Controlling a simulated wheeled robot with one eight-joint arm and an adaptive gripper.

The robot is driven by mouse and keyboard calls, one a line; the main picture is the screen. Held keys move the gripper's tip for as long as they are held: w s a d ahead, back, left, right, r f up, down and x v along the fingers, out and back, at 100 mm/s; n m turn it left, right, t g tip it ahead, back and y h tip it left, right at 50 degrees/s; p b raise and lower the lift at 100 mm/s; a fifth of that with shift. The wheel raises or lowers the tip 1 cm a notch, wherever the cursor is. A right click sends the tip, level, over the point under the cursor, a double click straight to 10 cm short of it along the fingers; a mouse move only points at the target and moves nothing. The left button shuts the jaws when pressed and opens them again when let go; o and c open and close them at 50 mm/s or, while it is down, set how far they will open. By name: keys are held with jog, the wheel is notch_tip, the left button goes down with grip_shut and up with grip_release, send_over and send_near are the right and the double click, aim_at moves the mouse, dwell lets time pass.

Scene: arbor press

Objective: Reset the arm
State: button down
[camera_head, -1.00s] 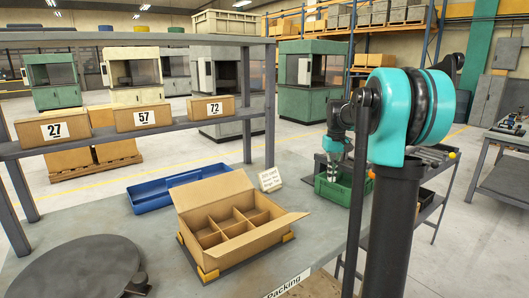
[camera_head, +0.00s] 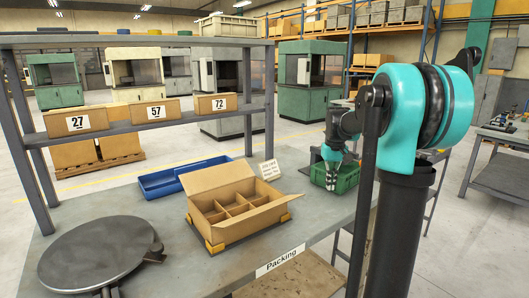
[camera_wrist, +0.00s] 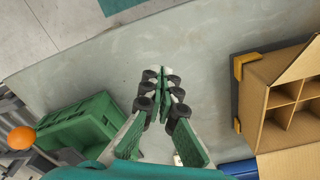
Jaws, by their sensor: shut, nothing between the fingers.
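My arm, in teal and black, stands at the right of the head view. My gripper (camera_head: 331,178) is at its far end, in front of the green crate from this view, pointing down. In the wrist view my gripper (camera_wrist: 163,72) is shut, its fingertips together with nothing between them. Below it there is the bare grey packing table (camera_wrist: 190,50). The green crate (camera_wrist: 78,135) is to the left of the fingers, and the divided cardboard box (camera_wrist: 250,105) is to the right.
The open cardboard box (camera_head: 238,205) with dividers stands on the table beside a blue tray (camera_head: 180,178) and a small sign card (camera_head: 269,169). A round grey turntable (camera_head: 98,262) is at the left. A shelf (camera_head: 150,124) holds boxes numbered 27, 57 and 72.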

jog(key=s+a+f+t, duration=0.1)
jog(key=s+f, duration=0.5)
jog(key=s, duration=0.3)
jog(key=s+a+f+t, duration=0.1)
jog(key=s+a+f, duration=0.1)
jog(key=s+f, duration=0.4)
jog(key=s+a+f+m+t, duration=0.1)
jog(key=s+f, duration=0.5)
jog(key=s, duration=0.6)
jog(key=shift+s+a+f+t, duration=0.2)
jog(key=shift+a+t, duration=0.1)
jog(key=shift+a, duration=0.4)
